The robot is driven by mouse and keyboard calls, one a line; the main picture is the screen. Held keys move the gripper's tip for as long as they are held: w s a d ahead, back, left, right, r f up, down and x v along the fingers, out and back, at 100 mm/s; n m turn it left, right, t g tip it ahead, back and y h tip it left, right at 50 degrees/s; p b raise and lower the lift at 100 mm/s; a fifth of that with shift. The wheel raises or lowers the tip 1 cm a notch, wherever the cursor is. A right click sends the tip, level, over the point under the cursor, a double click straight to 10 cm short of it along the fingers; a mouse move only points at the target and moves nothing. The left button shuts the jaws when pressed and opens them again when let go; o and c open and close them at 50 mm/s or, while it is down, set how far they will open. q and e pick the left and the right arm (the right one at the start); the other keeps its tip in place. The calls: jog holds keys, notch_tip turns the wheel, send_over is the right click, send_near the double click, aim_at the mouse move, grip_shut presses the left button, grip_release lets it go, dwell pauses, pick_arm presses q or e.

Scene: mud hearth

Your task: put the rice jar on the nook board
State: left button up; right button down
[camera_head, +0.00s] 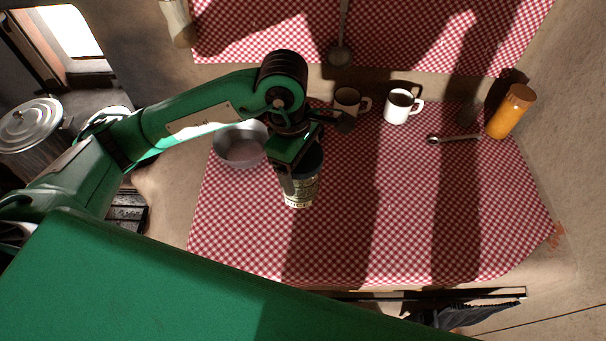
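The rice jar (300,192), with a pale label that reads partly as "RICE", is at the middle of the red checked cloth (400,220). My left gripper (301,172) is right at the jar and covers part of its upper body. A finger lies along the jar's side. I cannot tell whether the fingers press on it, nor whether the jar rests on the cloth or hangs just above it. I cannot pick out the nook board for certain. My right gripper is not in view.
A metal bowl (238,148) lies left of the jar, partly under my arm. Two mugs, one tan (346,101) and one white (398,107), stand behind. A spoon (456,139) and an orange jar (510,112) are at right. The cloth's front right is clear.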

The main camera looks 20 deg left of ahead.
pick_arm(q)
jog(key=shift+r, duration=0.45)
jog(key=w+a+f+m+g+y, duration=0.1)
jog(key=a+f+m, duration=0.5)
jog(key=m, duration=0.9)
jog(key=shift+w+a+f+m+y, duration=0.35)
jog(key=shift+w+a, duration=0.35)
jog(key=shift+a, duration=0.85)
